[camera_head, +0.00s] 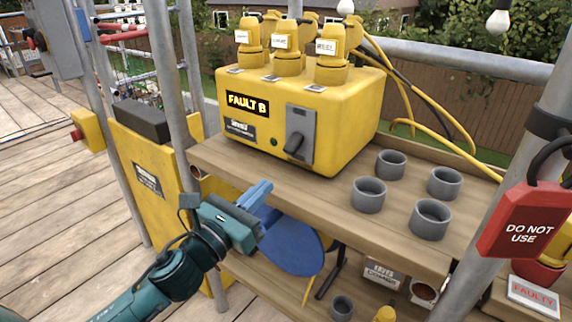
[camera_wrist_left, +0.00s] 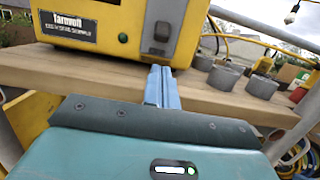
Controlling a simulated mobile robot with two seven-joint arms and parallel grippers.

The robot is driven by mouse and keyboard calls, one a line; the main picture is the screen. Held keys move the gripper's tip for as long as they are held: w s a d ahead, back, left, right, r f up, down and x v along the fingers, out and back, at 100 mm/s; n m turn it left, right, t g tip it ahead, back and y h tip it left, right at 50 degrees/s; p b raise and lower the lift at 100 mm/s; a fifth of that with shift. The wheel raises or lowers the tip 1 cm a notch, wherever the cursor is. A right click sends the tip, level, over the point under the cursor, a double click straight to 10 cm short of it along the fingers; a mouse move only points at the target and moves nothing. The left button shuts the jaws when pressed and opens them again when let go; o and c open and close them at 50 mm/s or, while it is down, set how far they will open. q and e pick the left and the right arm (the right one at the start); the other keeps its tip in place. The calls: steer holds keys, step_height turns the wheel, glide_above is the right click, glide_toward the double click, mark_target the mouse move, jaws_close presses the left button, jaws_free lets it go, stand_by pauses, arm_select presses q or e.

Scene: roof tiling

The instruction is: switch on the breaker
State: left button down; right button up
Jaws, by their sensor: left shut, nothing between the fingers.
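The breaker is a grey panel (camera_head: 302,122) with a dark lever (camera_head: 294,143) on the front of a yellow power box (camera_head: 345,115). The lever points down. In the left wrist view, the breaker lever (camera_wrist_left: 161,32) is just above the fingertips. My left gripper (camera_head: 262,188) has its blue fingers shut and empty, in front of the shelf edge and below the breaker, apart from it. The fingers (camera_wrist_left: 162,85) point toward the box in the left wrist view. A "FAULT B" display (camera_head: 248,104) is on the box. My right gripper is not in view.
The box stands on a wooden shelf (camera_head: 330,195) with several grey cups (camera_head: 369,194) to its right. Yellow plugs (camera_head: 287,45) with cables top it. A metal pole (camera_head: 168,70) stands left. A red "DO NOT USE" tag (camera_head: 522,222) hangs at the right.

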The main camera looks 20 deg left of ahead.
mark_target(294, 144)
arm_select(q)
steer(key=x, duration=0.8)
steer(key=shift+w+d, duration=0.1)
steer(key=shift+w, duration=0.05)
